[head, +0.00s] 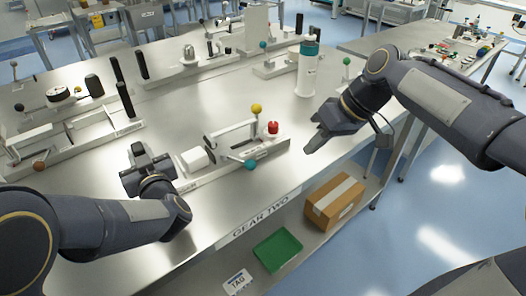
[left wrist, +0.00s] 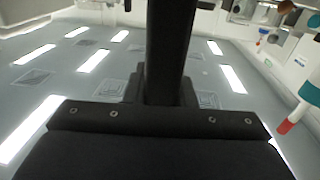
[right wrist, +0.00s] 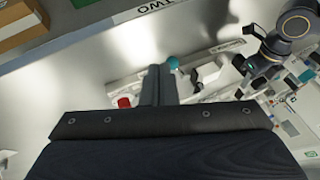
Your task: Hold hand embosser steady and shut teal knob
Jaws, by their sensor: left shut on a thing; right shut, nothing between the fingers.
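The hand embosser (head: 235,160) is a long pale device lying on the steel bench, with a white block, a yellow knob, a red knob and a teal knob (head: 250,164) on its near side. The teal knob also shows in the right wrist view (right wrist: 173,63). My left gripper (head: 150,165) is shut at the embosser's left end; the contact itself is hidden. My right gripper (head: 311,146) is shut and empty above the bench, to the right of the red knob (head: 273,128) and apart from the embosser. The left wrist view shows mostly dark fingers and bright panels.
A white bottle with a teal lid (head: 308,70) stands behind my right gripper. Other lever fixtures (head: 85,125) fill the bench's left and back. A cardboard box (head: 334,201) and a green tray (head: 278,250) sit on the lower shelf. The bench front right of the embosser is clear.

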